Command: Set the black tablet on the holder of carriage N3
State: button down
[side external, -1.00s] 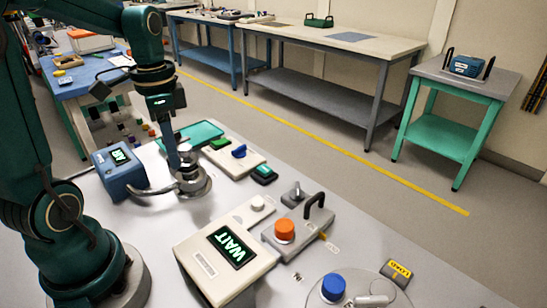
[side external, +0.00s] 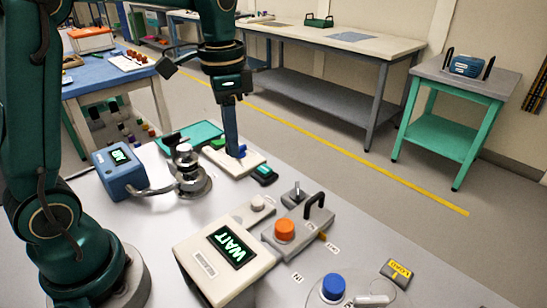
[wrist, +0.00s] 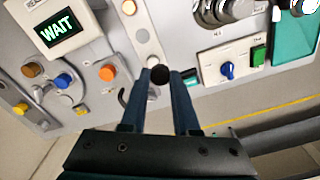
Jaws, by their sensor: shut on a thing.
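My gripper (wrist: 160,76) is shut on the black tablet (wrist: 159,74), whose round dark face shows between the fingertips in the wrist view. In the side view my gripper (side external: 235,154) points down in front of the switch panel with the blue knob (side external: 253,161); the tablet cannot be made out there. The chrome round stand (side external: 193,188), with a pale-topped post, is to the left of my gripper and apart from it. I cannot tell which part is carriage N3 or its holder; the small labels are unreadable.
The WAIT box (side external: 207,265), a grey unit with an orange button (side external: 285,229) and upright handle, and a round plate with a blue knob (side external: 333,286) crowd the front. A blue display box (side external: 118,168) and teal tray (side external: 201,133) are farther back.

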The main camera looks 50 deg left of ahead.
aim_at(285, 224)
jog(key=d+f+m, duration=0.1)
jog(key=d+m, duration=0.3)
jog(key=d, duration=0.9)
jog(key=shift+w+a+f, duration=0.1)
jog(key=shift+w+f, duration=0.05)
jog(key=shift+f, duration=1.6)
jog(key=shift+w+a+f, duration=0.1)
jog(key=shift+w+f, duration=0.05)
jog(key=shift+f, duration=1.6)
jog(key=shift+f, duration=0.6)
jog(key=c, duration=0.6)
grip_release()
